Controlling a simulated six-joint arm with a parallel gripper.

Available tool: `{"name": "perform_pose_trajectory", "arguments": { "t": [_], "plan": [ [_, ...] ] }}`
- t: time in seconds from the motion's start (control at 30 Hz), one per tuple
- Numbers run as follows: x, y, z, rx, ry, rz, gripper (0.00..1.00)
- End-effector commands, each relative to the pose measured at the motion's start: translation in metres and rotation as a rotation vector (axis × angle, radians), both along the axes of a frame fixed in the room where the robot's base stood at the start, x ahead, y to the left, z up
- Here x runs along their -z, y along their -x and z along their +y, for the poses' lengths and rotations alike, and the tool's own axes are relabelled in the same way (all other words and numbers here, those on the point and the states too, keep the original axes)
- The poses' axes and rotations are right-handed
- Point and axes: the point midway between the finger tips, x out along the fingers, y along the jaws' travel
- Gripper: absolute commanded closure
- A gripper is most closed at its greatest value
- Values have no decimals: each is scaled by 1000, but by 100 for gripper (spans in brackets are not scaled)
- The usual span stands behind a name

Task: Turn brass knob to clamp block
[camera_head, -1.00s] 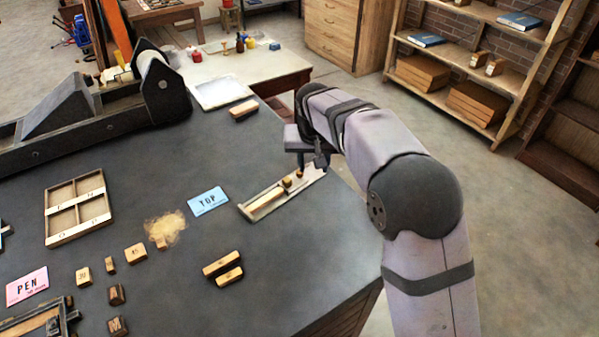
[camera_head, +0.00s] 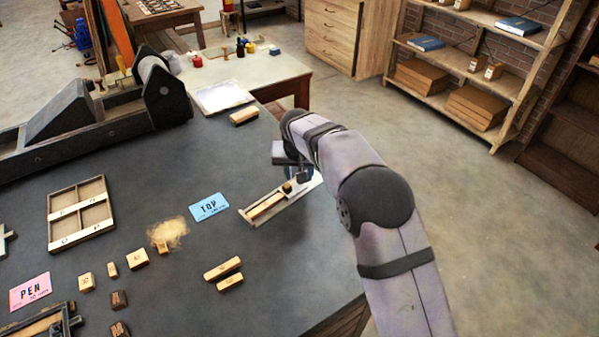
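A shallow metal tray-like holder (camera_head: 254,219) lies near the right edge of the dark table. A long wooden block (camera_head: 267,206) lies in it. A small round brass knob (camera_head: 287,188) stands at the holder's far right end, beside the block's end. My gripper (camera_head: 299,178) is at that far end, just behind and right of the knob. The arm and the gripper's own body hide most of its fingers. I cannot tell whether they are open or touch the knob.
A blue "TOP" card (camera_head: 209,207) lies left of the holder. Two wooden blocks (camera_head: 223,270) lie in front. A divided wooden tray (camera_head: 80,213) and a pink "PEN" card (camera_head: 30,291) are at left. A dark press (camera_head: 100,110) stands behind.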

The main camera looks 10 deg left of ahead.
Motion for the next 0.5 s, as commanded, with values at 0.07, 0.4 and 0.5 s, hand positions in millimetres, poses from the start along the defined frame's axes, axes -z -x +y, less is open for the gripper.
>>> {"name": "perform_pose_trajectory", "arguments": {
  "t": [0.07, 0.4, 0.5],
  "plan": [
    [6, -2, 0, 0, 1, 2, 64],
    [14, -5, 1, 0, 0, 0, 64],
    [13, -5, 1, 0, 0, 0, 66]
  ]
}}
